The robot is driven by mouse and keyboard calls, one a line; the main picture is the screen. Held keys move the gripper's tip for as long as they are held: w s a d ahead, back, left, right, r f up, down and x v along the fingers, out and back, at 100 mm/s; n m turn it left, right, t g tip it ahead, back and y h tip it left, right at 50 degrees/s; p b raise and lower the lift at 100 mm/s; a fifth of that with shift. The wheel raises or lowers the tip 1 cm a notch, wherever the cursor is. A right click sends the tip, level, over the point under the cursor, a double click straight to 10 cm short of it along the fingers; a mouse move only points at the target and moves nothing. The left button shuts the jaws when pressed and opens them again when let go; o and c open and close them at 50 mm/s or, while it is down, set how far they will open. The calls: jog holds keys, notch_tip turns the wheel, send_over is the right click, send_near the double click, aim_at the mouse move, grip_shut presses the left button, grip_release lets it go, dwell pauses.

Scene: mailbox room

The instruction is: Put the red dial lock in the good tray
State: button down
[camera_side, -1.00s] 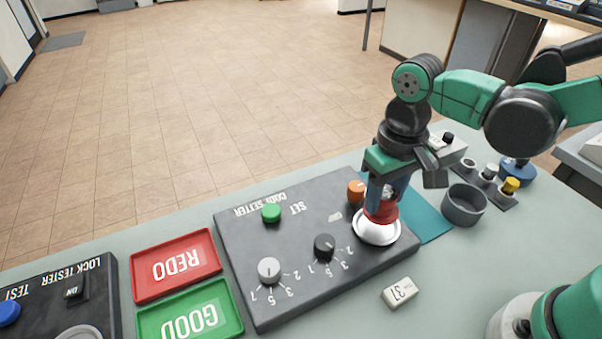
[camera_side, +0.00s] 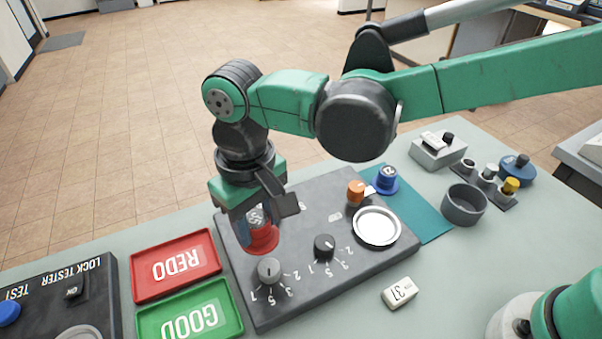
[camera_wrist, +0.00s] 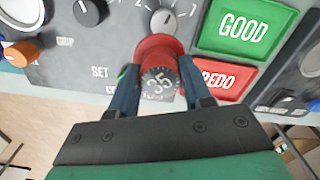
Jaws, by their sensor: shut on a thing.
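The red dial lock (camera_side: 262,238) is held between the fingers of my gripper (camera_side: 258,226), above the code setter panel (camera_side: 310,270). In the wrist view the red dial lock (camera_wrist: 160,58) sits upright between the two blue fingers of my gripper (camera_wrist: 160,88), its numbered dial facing the camera. The green good tray (camera_side: 236,331) is empty and lies to the lower left of the lock. It also shows at upper right in the wrist view (camera_wrist: 272,45).
The empty red redo tray (camera_side: 140,290) lies beside the good tray. The setter has a grey knob (camera_side: 269,269), a black knob (camera_side: 325,246), an orange button (camera_side: 356,191) and an empty round silver seat (camera_side: 377,227). A blue lock (camera_side: 386,179) stands on the teal mat (camera_side: 432,222).

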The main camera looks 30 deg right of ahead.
jog(key=n, duration=0.2)
send_over(212, 314)
jog(key=f, duration=0.1)
jog(key=shift+a+f, duration=0.1)
jog(key=shift+f, duration=2.15)
jog(key=shift+f, duration=0.3)
jog(key=shift+f, duration=0.9)
jog(key=shift+c, duration=0.3)
grip_release()
